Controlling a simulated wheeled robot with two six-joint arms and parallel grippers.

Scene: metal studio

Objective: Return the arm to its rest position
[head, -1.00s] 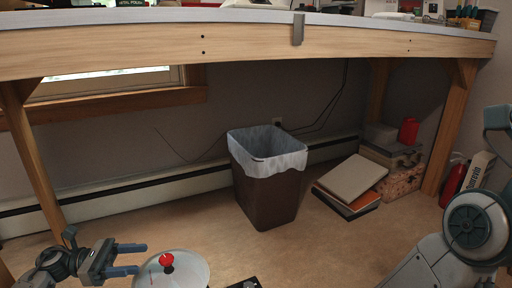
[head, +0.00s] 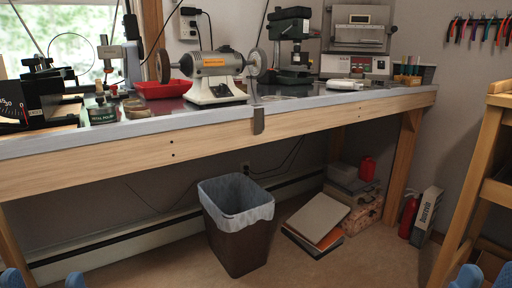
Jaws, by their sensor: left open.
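My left gripper (head: 43,280) shows at the bottom left edge of the head view. Its two blue fingertips stand well apart with nothing seen between them, so it is open. The rest of that arm is below the frame. Blue tips of my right gripper (head: 486,276) show at the bottom right corner. They are mostly cut off, and I cannot tell how far they are opened. Both grippers are in front of the workbench (head: 330,119), low in the picture.
A bin with a white liner (head: 240,245) stands under the bench, beside flat boxes (head: 316,221). A bench grinder (head: 215,72) and red tray (head: 162,89) are on top. A wooden shelf (head: 472,180) stands at the right. The floor at front centre is clear.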

